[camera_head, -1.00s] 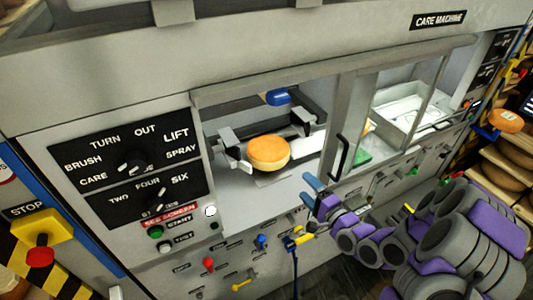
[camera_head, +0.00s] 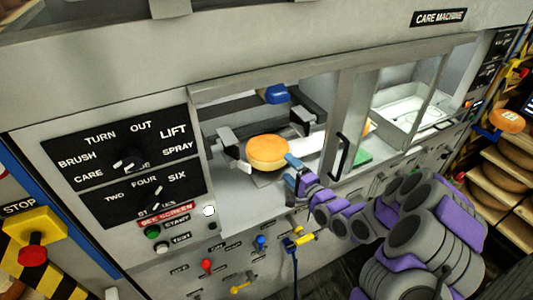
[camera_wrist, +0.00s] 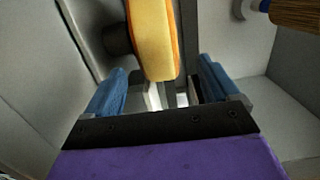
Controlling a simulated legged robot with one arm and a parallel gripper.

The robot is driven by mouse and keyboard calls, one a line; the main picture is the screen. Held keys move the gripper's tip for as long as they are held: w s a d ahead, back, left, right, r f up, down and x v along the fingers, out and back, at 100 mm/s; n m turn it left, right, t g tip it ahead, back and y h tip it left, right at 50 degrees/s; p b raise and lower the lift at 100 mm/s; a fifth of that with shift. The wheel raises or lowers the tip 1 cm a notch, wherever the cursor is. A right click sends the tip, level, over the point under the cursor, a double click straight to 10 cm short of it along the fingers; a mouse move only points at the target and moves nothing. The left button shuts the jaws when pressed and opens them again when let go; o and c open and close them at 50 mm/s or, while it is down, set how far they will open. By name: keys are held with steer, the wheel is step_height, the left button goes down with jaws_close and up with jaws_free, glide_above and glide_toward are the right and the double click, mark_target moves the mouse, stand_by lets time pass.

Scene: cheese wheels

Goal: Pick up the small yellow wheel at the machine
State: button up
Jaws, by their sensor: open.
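The small yellow wheel (camera_head: 267,152), with an orange-tan top face, sits in the open bay of the care machine (camera_head: 330,86), between dark clamp-like brackets. My gripper (camera_head: 292,171) is at the wheel's lower right edge in the head view, its blue fingers close to it. In the wrist view the wheel (camera_wrist: 153,40) shows edge-on ahead, between the lines of the two blue fingers of my gripper (camera_wrist: 165,85). The fingers are apart, with a gap on each side of the wheel. Whether either finger touches it I cannot tell.
A blue-ended brush (camera_head: 276,94) hangs above the wheel. A door frame with a dark handle (camera_head: 339,157) stands right of the bay. Knobs and levers (camera_head: 262,242) line the front panel below. Shelves with wheels (camera_head: 497,175) are at far right.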

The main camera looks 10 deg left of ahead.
mark_target(283, 163)
steer(key=x, duration=0.2)
steer(key=shift+w+a+f+b, duration=0.1)
steer(key=shift+w+f+b, duration=0.15)
steer(key=shift+w+b, duration=0.1)
steer(key=shift+w+a, duration=0.35)
steer(key=shift+a, duration=0.25)
steer(key=shift+d, duration=0.3)
steer(key=c, duration=0.6)
steer(key=shift+s+a, duration=0.1)
jaws_close()
